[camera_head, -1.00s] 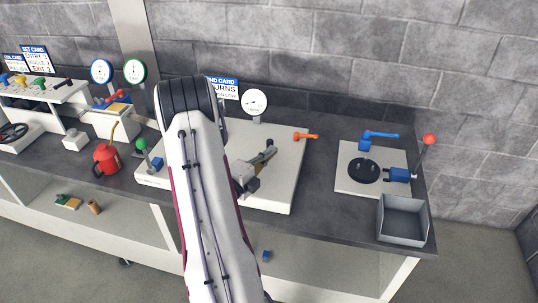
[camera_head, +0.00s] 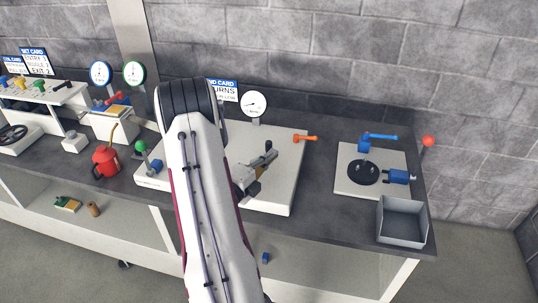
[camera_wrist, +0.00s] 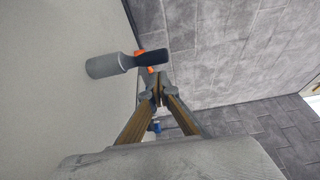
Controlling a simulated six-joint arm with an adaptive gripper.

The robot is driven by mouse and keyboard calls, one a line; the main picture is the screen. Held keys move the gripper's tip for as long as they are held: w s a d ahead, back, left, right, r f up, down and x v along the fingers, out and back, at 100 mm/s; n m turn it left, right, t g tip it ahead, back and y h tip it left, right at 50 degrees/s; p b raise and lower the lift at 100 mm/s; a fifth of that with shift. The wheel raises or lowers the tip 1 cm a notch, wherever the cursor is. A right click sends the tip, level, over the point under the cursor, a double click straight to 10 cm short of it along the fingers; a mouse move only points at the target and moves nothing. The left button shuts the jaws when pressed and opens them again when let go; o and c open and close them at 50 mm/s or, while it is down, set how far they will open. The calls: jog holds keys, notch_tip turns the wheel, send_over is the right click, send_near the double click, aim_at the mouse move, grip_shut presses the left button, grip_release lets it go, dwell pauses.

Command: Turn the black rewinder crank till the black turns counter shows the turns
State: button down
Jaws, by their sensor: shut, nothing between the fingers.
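My gripper (camera_head: 268,156) is over the white base plate in the middle of the bench, partly behind my arm link. In the wrist view its fingers (camera_wrist: 158,88) meet at the tips with nothing between them. A grey cylinder (camera_wrist: 104,66) with a black bar, which looks like the rewinder crank (camera_wrist: 152,57), lies just past the fingertips. I cannot tell whether they touch. In the head view the rewinder is mostly hidden by my arm and gripper. A white-faced dial (camera_head: 254,103), probably the turns counter, stands behind the plate; its reading is too small to tell.
An orange lever (camera_head: 305,138) is at the plate's back right. A red can (camera_head: 105,161) and a green knob (camera_head: 141,146) stand left.

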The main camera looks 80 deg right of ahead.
jog(key=shift+s+a, duration=0.3)
jog(key=shift+a, duration=0.05)
jog(key=shift+s+a, duration=0.55)
jog(key=shift+a, duration=0.2)
jog(key=v, duration=0.2)
jog(key=s+v, duration=0.1)
jog(key=v, duration=0.4)
jog(key=shift+s+a, duration=0.25)
jog(key=shift+a, duration=0.2)
jog(key=shift+w+a, duration=0.15)
jog(key=shift+a, duration=1.2)
